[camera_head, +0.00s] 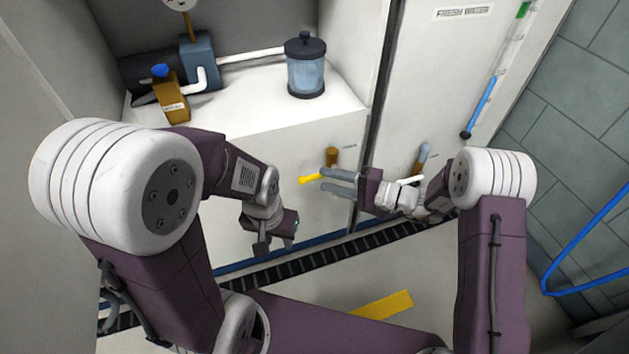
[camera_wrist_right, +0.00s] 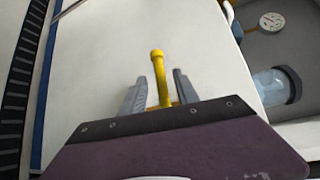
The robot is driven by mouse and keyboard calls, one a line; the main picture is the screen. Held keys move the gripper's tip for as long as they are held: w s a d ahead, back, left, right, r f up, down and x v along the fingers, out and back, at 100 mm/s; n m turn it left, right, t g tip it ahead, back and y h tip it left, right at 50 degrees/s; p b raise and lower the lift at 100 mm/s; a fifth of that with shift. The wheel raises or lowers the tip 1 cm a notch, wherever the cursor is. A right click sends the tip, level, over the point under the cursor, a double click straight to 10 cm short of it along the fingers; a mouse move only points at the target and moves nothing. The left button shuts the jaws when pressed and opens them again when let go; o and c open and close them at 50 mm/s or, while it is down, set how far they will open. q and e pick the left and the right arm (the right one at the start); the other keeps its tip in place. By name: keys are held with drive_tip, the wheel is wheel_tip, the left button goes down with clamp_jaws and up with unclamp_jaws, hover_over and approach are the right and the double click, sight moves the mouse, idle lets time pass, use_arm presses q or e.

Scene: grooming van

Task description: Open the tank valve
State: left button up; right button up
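The yellow valve lever (camera_head: 310,179) sticks out from the white cabinet front, below a small brass-coloured fitting (camera_head: 332,156). My right gripper (camera_head: 338,181) reaches in from the right with its fingers at the lever. In the right wrist view, the lever (camera_wrist_right: 158,75) lies between the two fingers, with a narrow gap visible on each side. The right gripper is open around it. The lever's base is hidden behind the gripper in that view. My left gripper (camera_head: 276,245) hangs pointing down in front of the cabinet, left of the lever, apart from it; its fingers look spread and empty.
A blue jar with a black lid (camera_head: 306,70) and a pump with pipes (camera_head: 200,62) stand on the white ledge. The fresh water panel (camera_head: 440,70) has another fitting (camera_head: 423,155). A blue hose (camera_head: 585,240) hangs at the right wall. A dark slotted floor strip (camera_head: 320,262) runs below.

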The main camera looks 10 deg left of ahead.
sight(314, 177)
drive_tip(key=b+x, duration=0.1)
drive_tip(key=x, duration=0.3)
drive_tip(key=shift+a, duration=0.35)
clamp_jaws()
drive_tip(key=shift+f, duration=0.1)
idle(1.0)
